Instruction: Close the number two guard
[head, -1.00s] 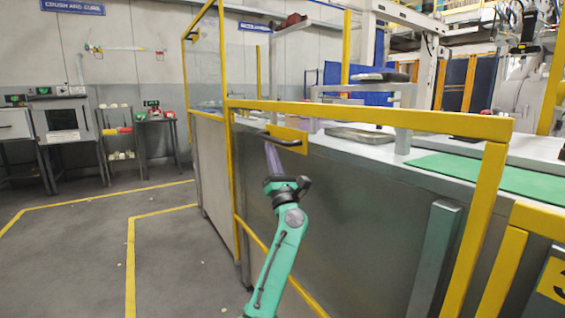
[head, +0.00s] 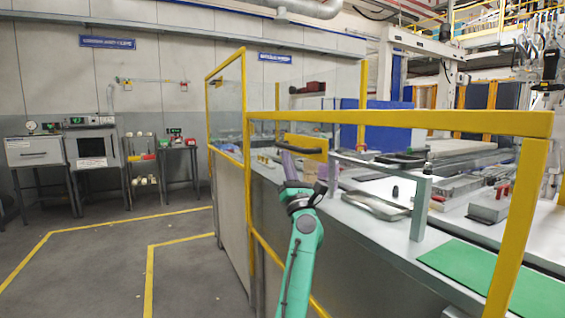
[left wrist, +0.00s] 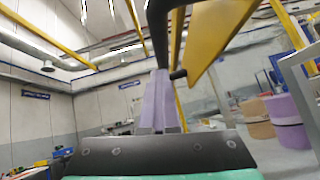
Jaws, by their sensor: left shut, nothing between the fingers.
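A yellow-framed guard (head: 400,118) with a clear upper part stands along the machine bench. A yellow plate (head: 305,142) hangs under its top bar; a dark handle is on it, and no number is readable. My left gripper (head: 288,164), with purple fingers, is shut and empty, raised just below and left of the plate. In the left wrist view the purple fingers (left wrist: 160,100) point up beside the black handle (left wrist: 158,35) and the yellow plate (left wrist: 215,38); I cannot tell whether they touch the handle. My right gripper is not in view.
Behind the guard is a bench with a green mat (head: 500,280), a grey rail stand (head: 420,205) and metal parts. Open floor with yellow lines (head: 150,270) lies to the left. Small workstations (head: 90,150) stand along the back wall.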

